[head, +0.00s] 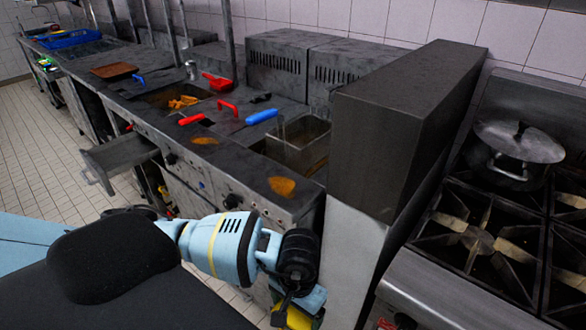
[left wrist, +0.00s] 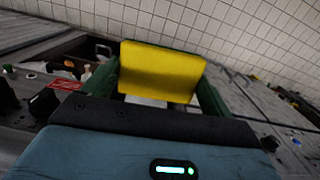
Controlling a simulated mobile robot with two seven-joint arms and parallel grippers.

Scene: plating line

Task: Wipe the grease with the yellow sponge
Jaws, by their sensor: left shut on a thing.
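The yellow sponge (left wrist: 162,72) sits between the two green fingers of my left gripper (left wrist: 160,58) in the left wrist view. The gripper is shut on it. In the head view a small part of the sponge (head: 298,317) shows at the bottom edge, below my light blue left arm. It is in front of the counter and lower than its top. An orange-brown grease patch (head: 281,186) lies on the counter's near right edge. A smaller similar patch (head: 204,140) lies farther left along the same edge. My right gripper cannot be made out.
A fryer basket (head: 298,150) with a blue handle stands in a well behind the near patch. A tall dark box (head: 400,130) rises right of it. A stove (head: 480,270) bears a lidded pot (head: 515,155). An open drawer (head: 120,155) juts out at left.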

